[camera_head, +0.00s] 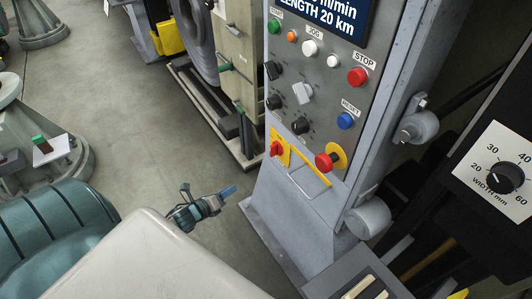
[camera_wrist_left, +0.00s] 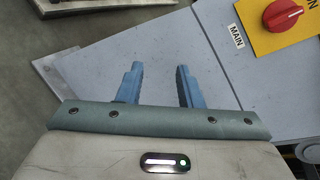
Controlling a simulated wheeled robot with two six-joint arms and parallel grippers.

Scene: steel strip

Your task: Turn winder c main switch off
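The main switch is a red rotary knob (camera_head: 277,148) on a yellow plate, low on the left of the grey control panel (camera_head: 315,110). The red knob (camera_wrist_left: 283,15) also shows at the top right of the left wrist view, beside a "MAIN" label (camera_wrist_left: 236,36). Its white mark points toward partly cut-off lettering that looks like "ON". My left gripper (camera_head: 229,191) is left of and below the switch, apart from it. In the left wrist view its two blue fingers (camera_wrist_left: 158,85) are spread with nothing between them. My right gripper is not in view. No winder letter is readable.
A red mushroom button (camera_head: 327,161) on yellow sits right of the switch. Above are dark selector knobs, a blue reset button (camera_head: 345,121) and a red stop button (camera_head: 358,76). A width dial (camera_head: 505,177) is at far right.

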